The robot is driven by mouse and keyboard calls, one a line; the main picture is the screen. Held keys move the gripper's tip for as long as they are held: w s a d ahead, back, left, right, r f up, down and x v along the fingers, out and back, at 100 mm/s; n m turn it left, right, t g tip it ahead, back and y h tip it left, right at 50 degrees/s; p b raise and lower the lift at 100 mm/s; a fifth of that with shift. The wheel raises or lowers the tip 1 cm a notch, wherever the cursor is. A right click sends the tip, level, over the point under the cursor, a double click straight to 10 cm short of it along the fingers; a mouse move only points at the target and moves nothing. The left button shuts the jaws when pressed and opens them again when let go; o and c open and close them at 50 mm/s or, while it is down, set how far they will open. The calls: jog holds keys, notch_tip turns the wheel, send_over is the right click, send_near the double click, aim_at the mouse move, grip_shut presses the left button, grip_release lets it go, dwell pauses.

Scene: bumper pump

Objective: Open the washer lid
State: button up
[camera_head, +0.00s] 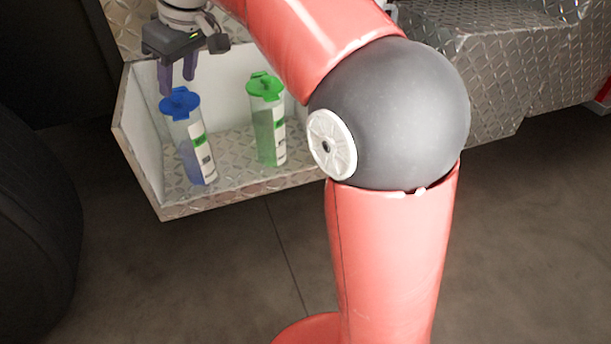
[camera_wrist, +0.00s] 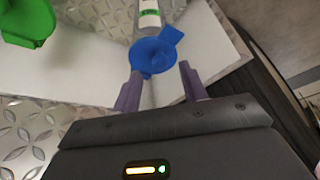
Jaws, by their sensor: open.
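A clear bottle with a blue lid (camera_head: 180,103) and blue liquid stands in the metal tray at the left of the head view. Its blue lid also shows in the wrist view (camera_wrist: 153,54), with a tab at its upper right. The lid looks closed. My gripper (camera_head: 177,88) points down just above the blue lid. Its purple fingers (camera_wrist: 160,88) are open and apart, one to each side of the lid's near edge in the wrist view. I cannot tell whether they touch it.
A bottle with a green lid (camera_head: 266,87) stands to the right in the same tray. The tray has a diamond-plate floor (camera_head: 233,160) and white inner walls (camera_head: 141,115). A dark tyre (camera_head: 35,230) is at the left. My red arm covers the right middle of the head view.

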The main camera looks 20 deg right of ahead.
jog(key=p+v, duration=0.1)
jog(key=v, duration=0.5)
jog(key=s+d+f+m+t+h+p, duration=0.1)
jog(key=s+d+f+m, duration=0.3)
jog(key=s, duration=0.6)
jog(key=s+d+f+m+t+h+p, duration=0.1)
jog(key=s+d+f+m+p, duration=0.1)
jog(key=s+d+f, duration=0.6)
jog(key=shift+s+f+m+h, duration=0.4)
jog(key=shift+s+f+m, duration=0.4)
jog(key=shift+s, duration=0.85)
jog(key=shift+r, duration=0.2)
